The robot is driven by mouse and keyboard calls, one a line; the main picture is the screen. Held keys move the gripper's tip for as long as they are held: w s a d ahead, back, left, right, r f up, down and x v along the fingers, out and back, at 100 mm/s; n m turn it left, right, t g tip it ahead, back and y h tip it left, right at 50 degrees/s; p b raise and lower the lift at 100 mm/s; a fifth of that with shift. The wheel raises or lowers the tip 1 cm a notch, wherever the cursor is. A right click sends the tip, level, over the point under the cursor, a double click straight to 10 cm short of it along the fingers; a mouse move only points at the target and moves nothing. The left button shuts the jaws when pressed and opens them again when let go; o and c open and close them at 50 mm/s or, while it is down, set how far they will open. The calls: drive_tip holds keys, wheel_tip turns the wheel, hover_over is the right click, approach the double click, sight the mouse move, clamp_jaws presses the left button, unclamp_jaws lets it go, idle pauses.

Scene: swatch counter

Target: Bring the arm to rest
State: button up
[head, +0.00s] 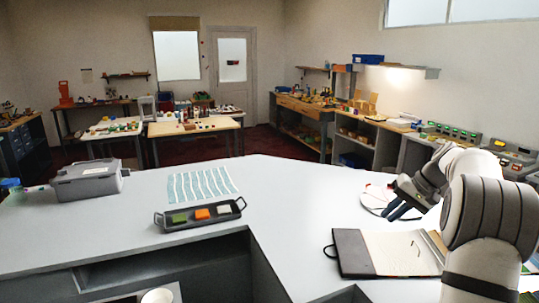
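My gripper (397,208) is at the right of the head view, at the end of my white and grey arm. It hangs above the white counter (290,215), in front of a round white plate-like thing (374,197) with a red mark. Its two dark fingers point down and to the left and look apart, with nothing visible between them. My arm is bent, and its near links cover the right edge of the view.
An open notebook (398,250) with a dark cover lies below my gripper. A dark tray (199,222) holds green, orange and white swatches. Behind it lies a striped sheet (201,184); a grey case (89,180) stands at left. The counter's middle is clear.

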drive_tip(key=s+a+n+h, duration=0.1)
drive_tip(key=s+a+h, duration=0.1)
drive_tip(key=s+a, duration=0.85)
drive_tip(key=s+a+n+h, duration=0.1)
drive_tip(key=s+a+h, duration=0.2)
drive_tip(key=s+a, duration=0.7)
drive_tip(key=s+d+f+n+h, duration=0.1)
drive_tip(key=s+f, duration=0.3)
drive_tip(key=s, duration=0.8)
drive_tip(key=shift+s+d+t, duration=0.15)
drive_tip(key=shift+s+t, duration=0.15)
drive_tip(key=shift+t, duration=0.1)
